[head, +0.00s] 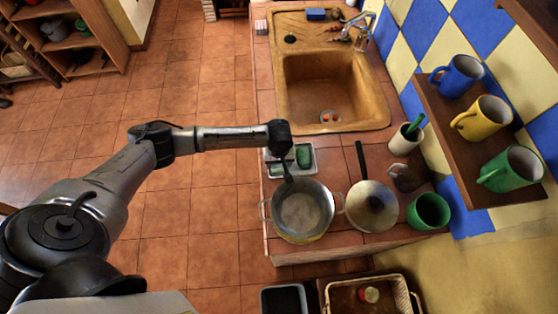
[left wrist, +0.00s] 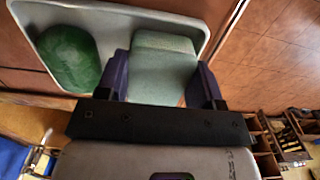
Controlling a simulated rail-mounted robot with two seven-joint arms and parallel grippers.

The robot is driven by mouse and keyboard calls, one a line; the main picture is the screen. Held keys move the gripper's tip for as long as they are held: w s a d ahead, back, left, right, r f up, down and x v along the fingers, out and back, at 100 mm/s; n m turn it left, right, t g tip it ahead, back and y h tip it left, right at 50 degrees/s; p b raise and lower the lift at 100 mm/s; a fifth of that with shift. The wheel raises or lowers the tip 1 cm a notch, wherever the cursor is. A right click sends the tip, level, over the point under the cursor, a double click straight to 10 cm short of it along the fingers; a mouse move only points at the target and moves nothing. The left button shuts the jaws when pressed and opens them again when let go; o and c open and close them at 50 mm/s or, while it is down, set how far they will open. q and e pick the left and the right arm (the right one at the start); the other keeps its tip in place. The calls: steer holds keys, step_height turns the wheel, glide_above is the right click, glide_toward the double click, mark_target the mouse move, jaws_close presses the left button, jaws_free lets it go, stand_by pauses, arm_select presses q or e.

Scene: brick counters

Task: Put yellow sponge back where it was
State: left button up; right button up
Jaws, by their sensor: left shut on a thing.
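My left gripper (head: 287,168) is over the light tray (head: 311,170) on the tiled counter, between the sink and the pot. In the left wrist view the left gripper (left wrist: 160,85) is shut on a pale grey-green block (left wrist: 163,62), with one dark finger on each side. The block looks pale green here, not clearly yellow. It lies over the tray (left wrist: 105,13); I cannot tell whether it touches the tray's bottom. A dark green rounded object (left wrist: 70,60) lies in the tray beside it; it also shows in the head view (head: 303,155). My right gripper is not in view.
A two-handled pot (head: 300,212) stands just in front of the tray, close to my gripper. The sink (head: 330,90) is behind. A blue block (head: 316,14) sits at its far edge.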

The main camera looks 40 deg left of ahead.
arm_select(q)
steer(key=o, duration=0.6)
steer(key=shift+f, duration=0.1)
steer(key=shift+o, duration=1.4)
step_height(320, 180, up, 12)
steer(key=p, duration=0.1)
steer(key=shift+w+a, duration=0.1)
